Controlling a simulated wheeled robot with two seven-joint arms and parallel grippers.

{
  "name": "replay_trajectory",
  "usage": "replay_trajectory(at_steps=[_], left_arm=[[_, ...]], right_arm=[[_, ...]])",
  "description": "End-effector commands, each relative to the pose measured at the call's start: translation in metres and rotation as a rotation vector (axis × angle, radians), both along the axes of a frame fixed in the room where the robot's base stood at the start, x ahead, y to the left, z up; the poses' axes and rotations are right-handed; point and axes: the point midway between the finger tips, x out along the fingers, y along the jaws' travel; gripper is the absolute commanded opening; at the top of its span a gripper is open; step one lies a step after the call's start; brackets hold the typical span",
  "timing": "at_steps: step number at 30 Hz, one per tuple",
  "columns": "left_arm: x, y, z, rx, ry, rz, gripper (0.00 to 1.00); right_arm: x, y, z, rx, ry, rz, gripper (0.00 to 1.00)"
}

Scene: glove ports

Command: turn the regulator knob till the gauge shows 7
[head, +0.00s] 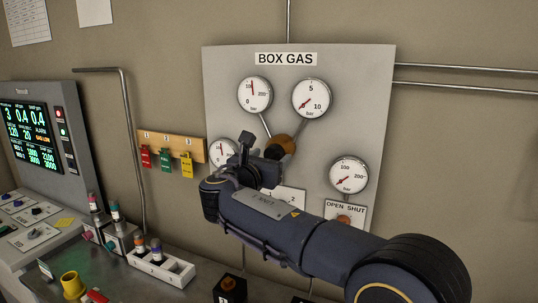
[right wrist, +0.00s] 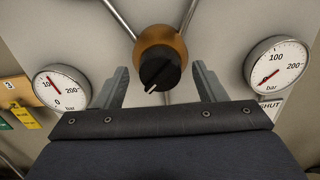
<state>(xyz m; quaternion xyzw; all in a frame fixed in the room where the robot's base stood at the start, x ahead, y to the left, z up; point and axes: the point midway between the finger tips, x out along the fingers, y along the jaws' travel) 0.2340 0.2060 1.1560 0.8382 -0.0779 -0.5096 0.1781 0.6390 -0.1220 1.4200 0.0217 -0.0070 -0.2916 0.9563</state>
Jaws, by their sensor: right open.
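The regulator (head: 280,147) is a brass body on the grey BOX GAS panel, below two round gauges. Its black knob (right wrist: 160,70) shows in the right wrist view, with a white pointer line aimed down and left. The upper right gauge (head: 311,98) is marked 5 at the top and 10 at the right; its red needle points down-left, near the low end. My right gripper (head: 261,149) is open in front of the regulator. In the right wrist view its two fingers stand either side of the knob, with gaps, not visibly touching it. My left gripper is out of view.
Other gauges are at the upper left (head: 255,94), the lower left (head: 222,153) and the right (head: 348,174). An OPEN SHUT plate (head: 345,210) sits below the right one. Coloured tags (head: 165,159) hang left of the panel. A white rack (head: 161,265) stands on the bench.

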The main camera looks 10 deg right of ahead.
Motion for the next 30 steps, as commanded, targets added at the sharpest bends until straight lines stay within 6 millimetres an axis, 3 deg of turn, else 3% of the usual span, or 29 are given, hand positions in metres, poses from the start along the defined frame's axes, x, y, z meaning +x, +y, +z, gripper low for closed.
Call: replay_trajectory(at_steps=[7, 17, 30], left_arm=[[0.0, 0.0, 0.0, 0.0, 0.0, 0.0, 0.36], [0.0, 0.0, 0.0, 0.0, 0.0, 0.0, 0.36], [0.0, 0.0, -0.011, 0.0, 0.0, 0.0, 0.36]], right_arm=[[0.001, -0.001, -0.001, 0.0, 0.0, 0.0, 0.64], [0.001, -0.001, -0.001, 0.001, 0.0, 0.0, 0.21], [0.0, -0.001, -0.003, 0.085, -0.057, -0.001, 0.19]])
